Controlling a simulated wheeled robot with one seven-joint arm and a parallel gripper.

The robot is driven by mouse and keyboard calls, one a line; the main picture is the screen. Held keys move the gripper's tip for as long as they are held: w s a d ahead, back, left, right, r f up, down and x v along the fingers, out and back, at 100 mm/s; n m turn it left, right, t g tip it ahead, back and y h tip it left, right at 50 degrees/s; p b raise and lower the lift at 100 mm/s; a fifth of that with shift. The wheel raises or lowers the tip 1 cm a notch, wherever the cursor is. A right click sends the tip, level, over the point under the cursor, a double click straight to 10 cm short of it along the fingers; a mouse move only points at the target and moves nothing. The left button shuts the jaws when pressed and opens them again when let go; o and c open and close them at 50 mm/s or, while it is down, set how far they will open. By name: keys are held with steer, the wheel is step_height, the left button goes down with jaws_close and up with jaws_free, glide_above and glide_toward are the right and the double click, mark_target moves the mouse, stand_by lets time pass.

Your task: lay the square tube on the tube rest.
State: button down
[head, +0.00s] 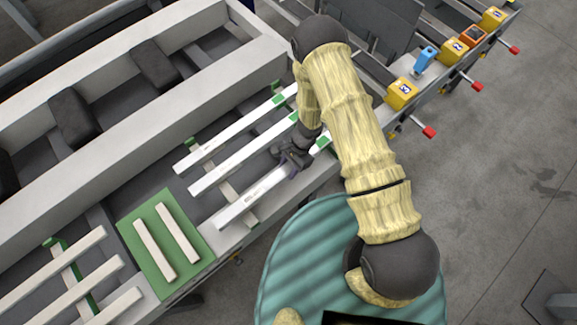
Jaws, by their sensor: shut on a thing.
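Several pale square tubes lie side by side on the runout table, across narrow supports with green ends. My gripper (290,157) is shut on the nearest one of the right-hand group, the square tube (240,208), around its right half. Its left end points down-left, toward a green plate with two pale parallel strips (193,274), which looks like the tube rest. Nothing lies across the strips. The fingers hide part of the held tube, and I cannot tell whether it is clear of its supports.
Two other tubes (225,168) lie close behind the held one. Another group of pale bars (62,271) is at the lower left. A raised grey frame (130,115) runs behind. Yellow blocks (401,94) and red-tipped levers (430,132) line the upper right edge.

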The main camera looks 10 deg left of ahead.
steer(key=shift+f, duration=0.2)
steer(key=c, duration=0.8)
jaws_free()
steer(key=shift+c, duration=0.2)
steer(key=p+v, duration=0.3)
steer(key=v, duration=1.4)
steer(key=shift+r, duration=0.2)
steer(key=shift+w, duration=0.1)
steer(key=o, duration=0.8)
steer(key=shift+o, duration=0.2)
